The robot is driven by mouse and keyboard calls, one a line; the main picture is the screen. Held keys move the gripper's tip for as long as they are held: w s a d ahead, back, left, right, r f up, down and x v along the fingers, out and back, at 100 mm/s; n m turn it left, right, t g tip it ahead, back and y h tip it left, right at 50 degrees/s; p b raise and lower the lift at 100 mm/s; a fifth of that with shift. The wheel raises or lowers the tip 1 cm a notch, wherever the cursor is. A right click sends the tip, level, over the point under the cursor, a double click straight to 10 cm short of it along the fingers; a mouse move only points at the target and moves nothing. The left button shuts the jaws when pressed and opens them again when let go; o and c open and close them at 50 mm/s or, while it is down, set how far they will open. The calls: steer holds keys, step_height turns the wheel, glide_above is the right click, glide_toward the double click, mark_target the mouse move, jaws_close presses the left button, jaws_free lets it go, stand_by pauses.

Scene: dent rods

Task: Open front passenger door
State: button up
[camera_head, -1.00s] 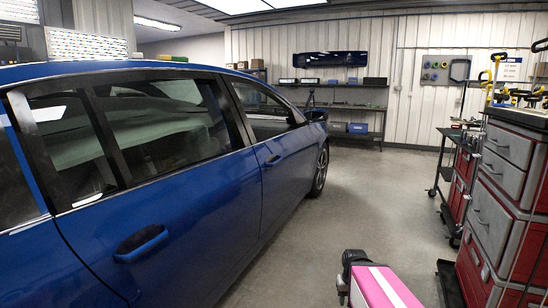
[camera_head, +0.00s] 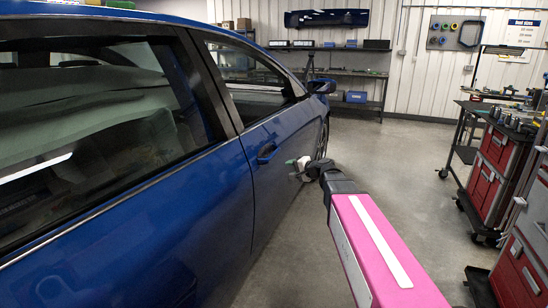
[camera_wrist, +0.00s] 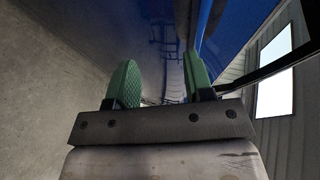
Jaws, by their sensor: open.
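The blue car fills the left of the head view. Its front passenger door (camera_head: 284,165) looks shut, flush with the body. The door's blue handle (camera_head: 267,152) sits below the window line. My gripper (camera_head: 297,165) is close to the door, just right of the handle and slightly lower, apart from it as far as I can tell. In the wrist view my gripper (camera_wrist: 160,88) shows two green fingers spread apart with nothing clear between them. The blue door surface (camera_wrist: 238,25) is beyond the fingers. The handle is not clearly visible in the wrist view.
Red tool cabinets (camera_head: 500,165) and a cart stand along the right. A shelf (camera_head: 345,92) stands at the back wall. A side mirror (camera_head: 321,85) juts out ahead of the door. Grey floor (camera_head: 400,170) is clear between car and cabinets.

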mark_target(276, 155)
steer(key=shift+m+t+y, duration=0.4)
steer(key=shift+m+t, duration=0.3)
steer(key=w+a, duration=0.2)
steer(key=w, duration=0.1)
steer(key=w+a+r, duration=0.1)
steer(key=w+a, duration=0.5)
steer(key=w, duration=0.1)
steer(key=shift+a+r, duration=0.15)
steer(key=shift+r, duration=0.25)
jaws_close()
